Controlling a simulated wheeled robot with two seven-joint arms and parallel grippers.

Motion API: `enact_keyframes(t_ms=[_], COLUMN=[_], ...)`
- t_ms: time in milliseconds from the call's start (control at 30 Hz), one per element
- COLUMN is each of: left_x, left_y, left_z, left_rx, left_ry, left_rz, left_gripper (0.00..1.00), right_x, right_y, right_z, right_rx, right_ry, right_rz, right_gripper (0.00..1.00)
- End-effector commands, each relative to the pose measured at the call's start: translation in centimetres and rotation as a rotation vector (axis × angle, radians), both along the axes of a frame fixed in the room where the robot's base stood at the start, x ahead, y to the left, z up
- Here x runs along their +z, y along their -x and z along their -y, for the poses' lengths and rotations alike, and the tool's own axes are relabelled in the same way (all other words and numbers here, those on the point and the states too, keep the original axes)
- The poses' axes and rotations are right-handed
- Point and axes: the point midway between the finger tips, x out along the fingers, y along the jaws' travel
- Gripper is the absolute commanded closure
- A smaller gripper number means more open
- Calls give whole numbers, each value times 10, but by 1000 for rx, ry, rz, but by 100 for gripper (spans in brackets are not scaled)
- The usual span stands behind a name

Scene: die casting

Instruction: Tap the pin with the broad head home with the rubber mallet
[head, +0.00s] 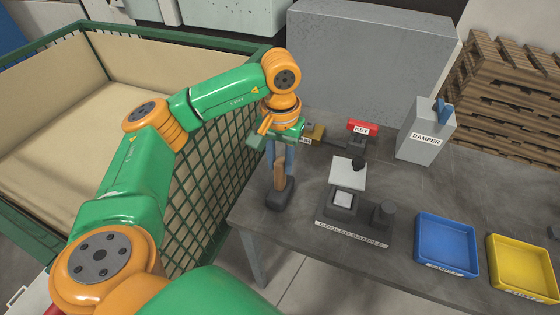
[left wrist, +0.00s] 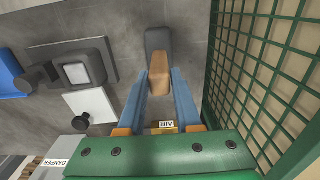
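The rubber mallet has a wooden handle (head: 279,172) and a dark head (head: 281,196). It stands upright, head down, at the table's left edge; the left wrist view shows its handle (left wrist: 159,75) and head (left wrist: 158,40). My left gripper (head: 279,160) points down, and its blue fingers close in on both sides of the upper handle. A black knob (head: 359,163) sits at the corner of a white plate (head: 347,175), and a dark round post (head: 384,214) stands on the sample base. My right gripper is not in view.
The labelled sample base (head: 352,236) lies right of the mallet. A red KEY block (head: 362,128) and grey DAMPER box (head: 426,128) stand behind. Blue (head: 447,244) and yellow (head: 522,266) trays are at right. A green mesh crate (head: 215,165) borders the table's left side.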

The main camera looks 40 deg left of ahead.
Motion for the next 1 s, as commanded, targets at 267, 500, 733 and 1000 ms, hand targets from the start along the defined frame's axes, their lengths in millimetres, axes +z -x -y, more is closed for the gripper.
enact_keyframes(t_ms=[267, 500, 733, 1000], left_x=[0, 14, 41, 63], left_y=[0, 0, 0, 0], left_z=[0, 0, 0, 0], left_rx=[0, 0, 0, 0], left_ry=[0, 1, 1, 1], left_rz=[0, 1, 0, 0], left_gripper=[100, 100, 100, 100], right_x=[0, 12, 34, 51], right_y=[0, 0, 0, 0], right_z=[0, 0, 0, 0], right_rx=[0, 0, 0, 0], right_ry=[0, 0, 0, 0], right_rz=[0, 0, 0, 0], right_gripper=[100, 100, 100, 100])
